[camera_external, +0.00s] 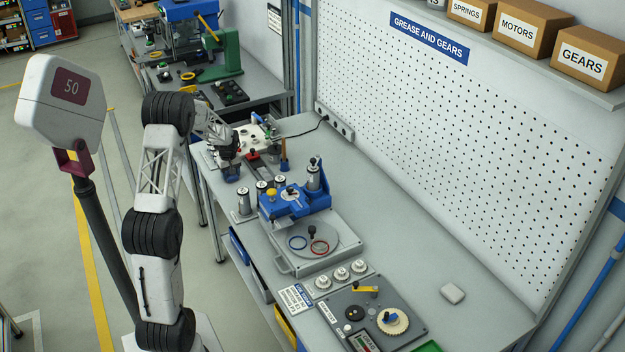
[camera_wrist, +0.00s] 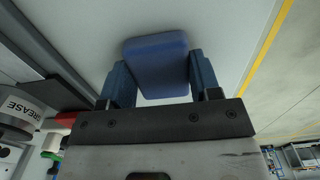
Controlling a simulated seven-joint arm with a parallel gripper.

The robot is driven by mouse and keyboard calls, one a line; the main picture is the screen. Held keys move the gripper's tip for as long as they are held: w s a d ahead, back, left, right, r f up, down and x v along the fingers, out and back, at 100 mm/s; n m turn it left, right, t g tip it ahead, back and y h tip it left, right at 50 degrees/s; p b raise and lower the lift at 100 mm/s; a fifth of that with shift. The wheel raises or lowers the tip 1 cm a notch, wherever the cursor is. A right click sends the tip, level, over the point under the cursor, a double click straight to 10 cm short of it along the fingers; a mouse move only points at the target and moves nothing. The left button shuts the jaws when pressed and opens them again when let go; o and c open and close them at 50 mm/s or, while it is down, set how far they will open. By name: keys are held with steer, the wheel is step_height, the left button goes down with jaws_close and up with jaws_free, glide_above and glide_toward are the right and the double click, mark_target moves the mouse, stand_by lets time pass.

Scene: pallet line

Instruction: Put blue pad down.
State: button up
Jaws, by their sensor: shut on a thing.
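The blue pad (camera_wrist: 157,62) is a rounded block between the two fingers of my gripper (camera_wrist: 162,80) in the wrist view. The fingers are shut on its sides and its far end sticks out past them. In the external view my gripper (camera_external: 231,165) is low over the far left part of the grey bench (camera_external: 440,262), close to its left edge. A small blue patch, the pad, shows under it. I cannot tell whether the pad touches the bench top.
Right of my gripper are a red item (camera_external: 252,156) and a brown-handled tool (camera_external: 284,155). Several grease canisters (camera_external: 244,201) and a blue fixture (camera_external: 291,201) stand nearer the camera. A white panel with black knobs (camera_external: 255,136) lies behind.

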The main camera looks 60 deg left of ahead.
steer(key=shift+r, duration=0.75)
step_height(320, 180, up, 2)
steer(key=shift+r, duration=0.1)
steer(key=s+d, duration=0.3)
steer(key=d, duration=0.1)
steer(key=s+d, duration=0.3)
steer(key=d, duration=0.1)
steer(key=s+d+r, duration=0.1)
steer(key=s+d, duration=0.2)
steer(key=d, duration=0.2)
steer(key=shift+s+r, duration=0.1)
steer(key=shift+s, duration=0.1)
